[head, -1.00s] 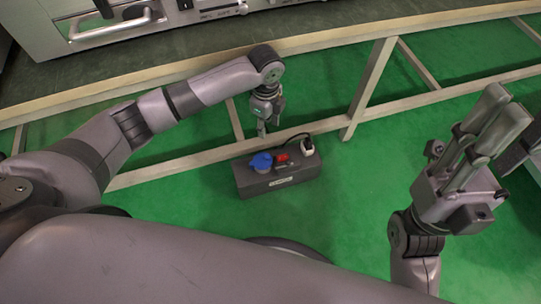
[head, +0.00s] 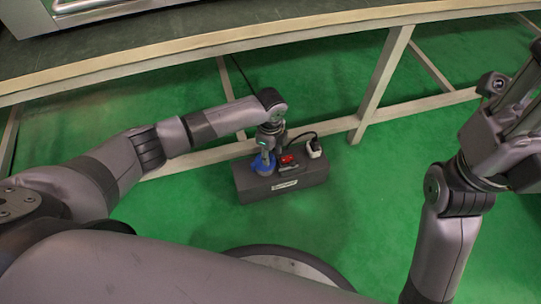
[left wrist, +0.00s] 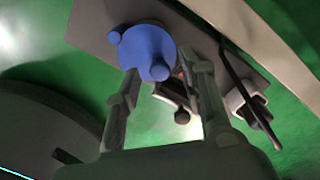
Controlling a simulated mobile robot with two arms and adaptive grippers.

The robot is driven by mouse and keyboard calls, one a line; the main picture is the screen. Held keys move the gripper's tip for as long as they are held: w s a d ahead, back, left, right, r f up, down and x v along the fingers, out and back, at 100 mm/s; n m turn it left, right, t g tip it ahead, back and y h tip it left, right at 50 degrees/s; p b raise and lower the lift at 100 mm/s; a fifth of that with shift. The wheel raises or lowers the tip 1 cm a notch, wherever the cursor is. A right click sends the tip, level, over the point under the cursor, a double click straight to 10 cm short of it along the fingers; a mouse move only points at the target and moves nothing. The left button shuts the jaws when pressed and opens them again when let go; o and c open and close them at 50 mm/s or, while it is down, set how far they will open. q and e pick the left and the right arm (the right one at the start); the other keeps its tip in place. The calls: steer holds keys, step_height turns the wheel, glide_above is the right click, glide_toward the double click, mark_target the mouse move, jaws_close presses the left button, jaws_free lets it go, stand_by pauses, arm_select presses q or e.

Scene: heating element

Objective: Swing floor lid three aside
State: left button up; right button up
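A dark grey socket box (head: 300,183) lies on the green floor. It has a round blue lid (head: 262,166) at its left, a red part (head: 287,159) with a dark cover near its middle and a white plug (head: 314,150) at its right. No number shows on any lid. My left gripper (head: 268,157) is over the box by the blue lid, pointing down. In the left wrist view its fingers (left wrist: 167,88) stand apart, with the blue lid (left wrist: 150,50) beyond them and the dark cover (left wrist: 175,97) between them; contact is unclear. My right gripper (head: 514,70) is raised, empty, fingers apart, partly cut off.
A pale bench frame (head: 381,85) with a long beam and legs stands behind the box. A black cable (head: 300,136) runs from the plug.

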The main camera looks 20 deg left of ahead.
arm_select(q)
steer(key=shift+f, duration=0.1)
jaws_close()
stand_by(0.5)
stand_by(0.4)
